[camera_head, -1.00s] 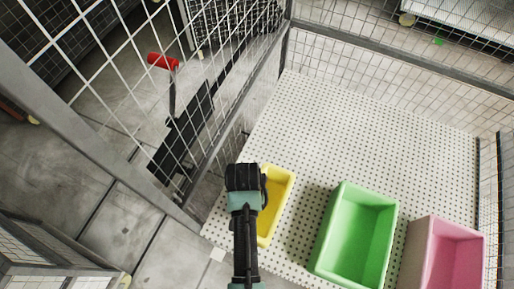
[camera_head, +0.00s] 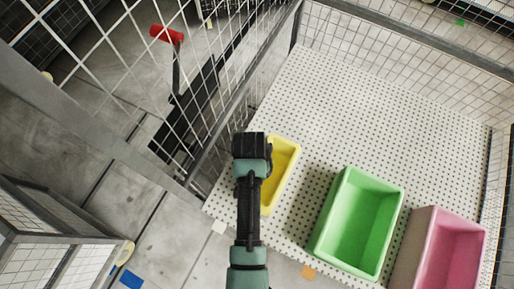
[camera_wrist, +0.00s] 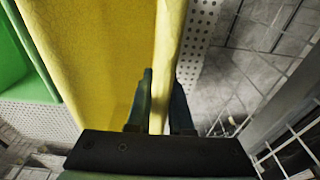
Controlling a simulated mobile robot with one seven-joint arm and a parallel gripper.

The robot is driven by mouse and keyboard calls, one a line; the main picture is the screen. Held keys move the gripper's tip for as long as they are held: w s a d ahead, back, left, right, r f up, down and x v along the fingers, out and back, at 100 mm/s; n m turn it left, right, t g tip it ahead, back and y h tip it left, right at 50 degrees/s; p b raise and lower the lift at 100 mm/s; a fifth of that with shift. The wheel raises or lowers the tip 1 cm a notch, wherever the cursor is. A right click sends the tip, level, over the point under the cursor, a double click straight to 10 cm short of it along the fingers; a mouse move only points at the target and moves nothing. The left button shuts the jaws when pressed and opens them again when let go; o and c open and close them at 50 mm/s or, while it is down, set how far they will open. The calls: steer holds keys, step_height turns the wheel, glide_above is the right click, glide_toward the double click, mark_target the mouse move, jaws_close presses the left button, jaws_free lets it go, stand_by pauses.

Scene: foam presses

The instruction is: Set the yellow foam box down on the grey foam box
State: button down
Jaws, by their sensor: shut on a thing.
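The yellow foam box (camera_head: 283,160) is an open, narrow tub over the left part of a white perforated surface. My gripper (camera_head: 264,154) is at its left long side, and my black wrist hides part of that side. In the wrist view, my gripper (camera_wrist: 162,88) is shut on one wall of the yellow foam box (camera_wrist: 95,60), a finger on each side. Whether the box touches the surface or hangs just above it, I cannot tell. I see no grey foam box in these frames.
A green foam box (camera_head: 346,235) and a pink foam box (camera_head: 452,250) stand right of the yellow one. The perforated surface (camera_head: 375,110) is clear behind them. Wire mesh fencing (camera_head: 215,85) runs along the left and back. A red-topped post (camera_head: 166,33) stands beyond it.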

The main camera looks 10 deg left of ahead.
steer(key=shift+w+f+b, duration=0.1)
steer(key=shift+f+b, duration=2.1)
steer(key=shift+f, duration=1.45)
steer(key=c, duration=0.7)
jaws_free()
steer(key=shift+c, duration=0.2)
steer(key=shift+r, duration=0.1)
steer(key=r, duration=0.4)
steer(key=s+r, duration=0.1)
steer(key=r, duration=0.7)
steer(key=shift+s+a+r, duration=0.25)
steer(key=shift+s+r, duration=0.05)
steer(key=shift+r, duration=0.05)
